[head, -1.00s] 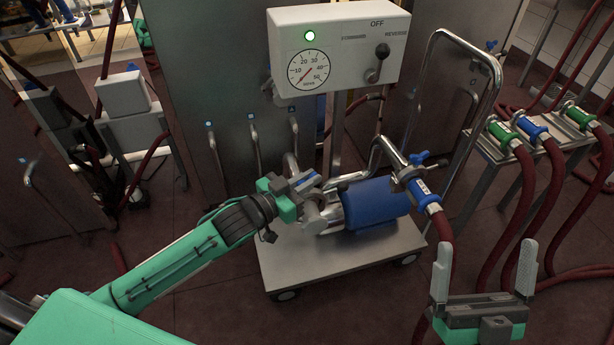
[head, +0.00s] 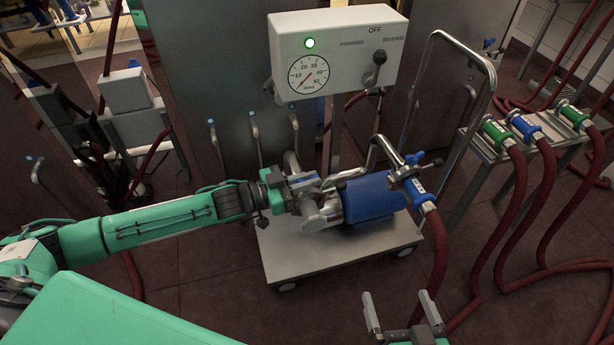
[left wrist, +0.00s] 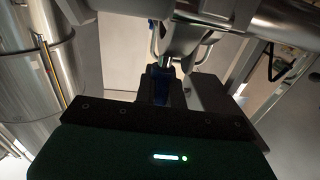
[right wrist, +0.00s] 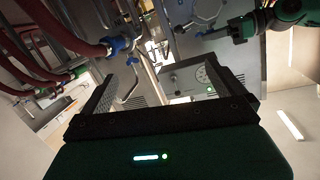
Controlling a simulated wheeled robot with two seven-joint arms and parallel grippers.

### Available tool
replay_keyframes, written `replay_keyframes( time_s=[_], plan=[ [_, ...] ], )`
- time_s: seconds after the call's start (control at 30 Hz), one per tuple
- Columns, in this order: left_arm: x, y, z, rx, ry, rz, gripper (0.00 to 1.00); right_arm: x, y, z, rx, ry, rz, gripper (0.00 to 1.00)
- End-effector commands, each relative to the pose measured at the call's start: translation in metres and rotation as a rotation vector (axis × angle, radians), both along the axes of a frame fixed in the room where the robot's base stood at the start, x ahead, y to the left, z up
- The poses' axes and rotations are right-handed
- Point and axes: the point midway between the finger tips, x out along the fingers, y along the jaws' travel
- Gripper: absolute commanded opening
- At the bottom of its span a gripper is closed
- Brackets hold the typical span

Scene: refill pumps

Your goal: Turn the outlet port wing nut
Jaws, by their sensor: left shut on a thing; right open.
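The pump has a blue motor (head: 368,198) on a wheeled cart. My left gripper (head: 304,183) is at the steel pump head (head: 322,212), left of the motor. It is shut on a blue wing nut, which shows dark blue between the fingers in the left wrist view (left wrist: 161,88); the fingers hide most of it. A second blue wing nut (head: 415,158) sits on the pipe end at the right, where a blue-collared red hose (head: 437,250) joins. I cannot tell which port is the outlet. My right gripper (head: 402,312) is open and empty, low in front of the cart.
A control box (head: 338,50) with a gauge, lit green lamp and lever stands above the pump. The steel cart handle (head: 490,75) rises at the right. A rack (head: 480,150) with several hoses is further right. Red hoses trail over the right floor.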

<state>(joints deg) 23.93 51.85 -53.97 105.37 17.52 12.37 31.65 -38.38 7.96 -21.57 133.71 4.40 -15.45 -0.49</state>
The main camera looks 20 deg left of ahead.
Motion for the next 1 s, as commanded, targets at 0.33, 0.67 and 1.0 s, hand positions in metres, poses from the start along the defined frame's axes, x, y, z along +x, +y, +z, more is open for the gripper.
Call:
replay_keyframes(
  time_s=[0.33, 0.67, 1.0],
  plan=[
    [-0.0015, -0.001, 0.0, -0.003, 0.002, -0.032, 0.0, -0.0079, 0.0026, -0.0117, -0.015, 0.062, 0.015, 1.0],
    [-0.0009, -0.0001, 0.0, -0.001, 0.001, -0.029, 0.33, -0.0077, 0.0025, -0.0115, -0.016, 0.06, 0.014, 1.0],
    [-0.0051, 0.0072, 0.0, 0.001, 0.002, -0.027, 0.33, -0.0079, 0.0025, -0.0114, -0.018, 0.068, 0.015, 1.0]
  ],
)
